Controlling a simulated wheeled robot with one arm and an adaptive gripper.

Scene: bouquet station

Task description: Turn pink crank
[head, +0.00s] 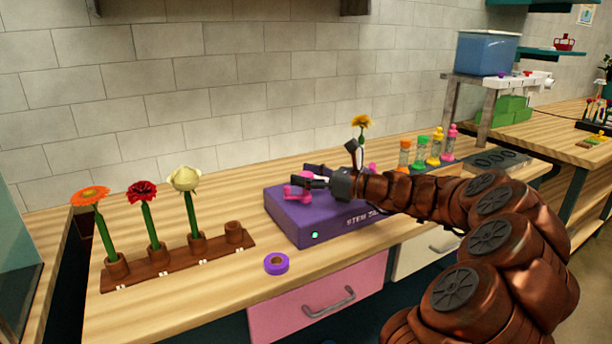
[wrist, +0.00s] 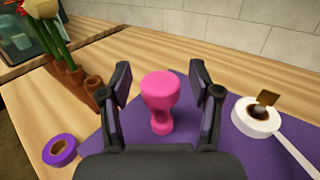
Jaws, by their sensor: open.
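The pink crank (head: 298,190) stands on top of the purple box (head: 288,224) lettered "STEM TA...", with the rest of the lettering hidden by my arm. In the wrist view the crank's pink knob (wrist: 160,88) sits between the two dark fingers of my gripper (wrist: 162,95). The fingers are open, with a visible gap on each side of the knob. In the head view my gripper (head: 315,177) reaches the crank from the right.
A purple tape roll (head: 276,263) lies in front of the box. A brown rack (head: 180,262) with three flowers stands left. A white ring-shaped part (wrist: 256,116) is right of the knob. Several coloured bottles (head: 435,147) stand behind my arm.

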